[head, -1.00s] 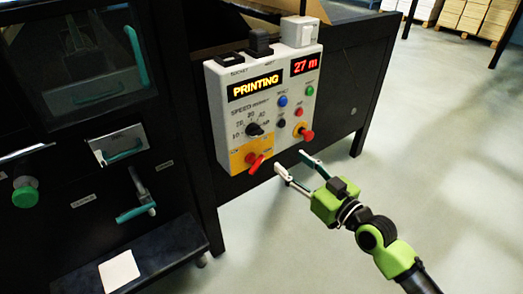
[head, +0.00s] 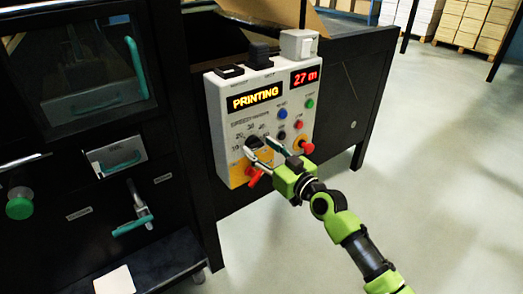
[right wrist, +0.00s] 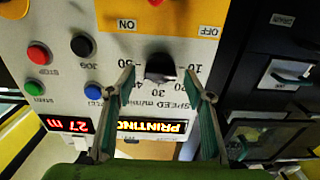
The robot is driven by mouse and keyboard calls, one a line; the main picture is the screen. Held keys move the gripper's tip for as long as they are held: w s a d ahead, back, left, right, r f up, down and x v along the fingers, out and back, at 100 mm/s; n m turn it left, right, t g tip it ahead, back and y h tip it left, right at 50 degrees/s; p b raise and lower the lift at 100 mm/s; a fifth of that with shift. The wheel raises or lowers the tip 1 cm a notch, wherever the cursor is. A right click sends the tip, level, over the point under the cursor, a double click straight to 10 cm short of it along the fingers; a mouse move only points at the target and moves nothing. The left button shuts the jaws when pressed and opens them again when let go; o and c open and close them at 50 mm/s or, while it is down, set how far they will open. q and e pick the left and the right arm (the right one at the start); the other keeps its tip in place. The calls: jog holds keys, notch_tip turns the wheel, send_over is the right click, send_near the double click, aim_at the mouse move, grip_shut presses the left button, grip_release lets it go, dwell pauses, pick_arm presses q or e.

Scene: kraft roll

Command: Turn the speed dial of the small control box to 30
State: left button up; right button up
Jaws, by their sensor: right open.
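The small control box (head: 222,125) is pale and hangs on the front of a dark machine; its displays read "PRINTING" and "27 m". Its black speed dial (head: 254,142) is partly hidden by my fingers in the head view. It also shows in the right wrist view (right wrist: 160,66), upside down, with marks 10 to 50 around it. I cannot read the pointer's setting. My right gripper (head: 259,146) is open, one finger on each side of the dial; its fingers also flank the dial in the right wrist view (right wrist: 159,71). Contact is not clear. My left gripper is out of view.
A red switch handle (head: 256,177) on the yellow panel sits just below the dial. A red mushroom button (head: 305,147) and several push buttons, one blue (head: 282,113), lie to the right. The floor at right is clear.

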jog(key=c, duration=1.1)
